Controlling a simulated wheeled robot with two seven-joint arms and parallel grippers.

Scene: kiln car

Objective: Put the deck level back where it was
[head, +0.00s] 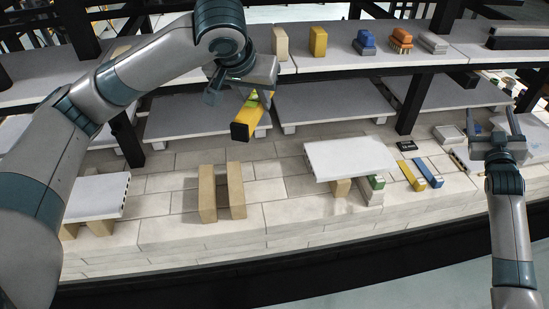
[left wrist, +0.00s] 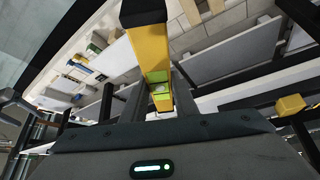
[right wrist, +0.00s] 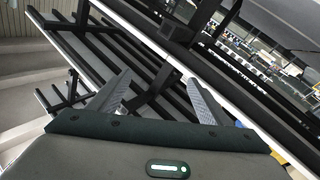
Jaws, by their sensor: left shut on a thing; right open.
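The deck level is a yellow bar (head: 254,112) with a black end and a green vial window. My left gripper (head: 252,92) is shut on it and holds it tilted in the air, in front of the middle shelf boards and above the brick deck. In the left wrist view the yellow bar (left wrist: 151,55) runs up from the jaws, its green vial near the fingers. My right gripper (head: 492,122) is open and empty at the right, above the deck; its spread fingers (right wrist: 160,88) show in the right wrist view.
Two tan posts (head: 221,192) stand on the brick deck (head: 270,193). A grey slab (head: 348,157) rests on props to their right. Yellow and blue bars (head: 428,173) lie farther right. Several blocks stand on the top shelf (head: 285,63). Black uprights (head: 410,105) divide the shelves.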

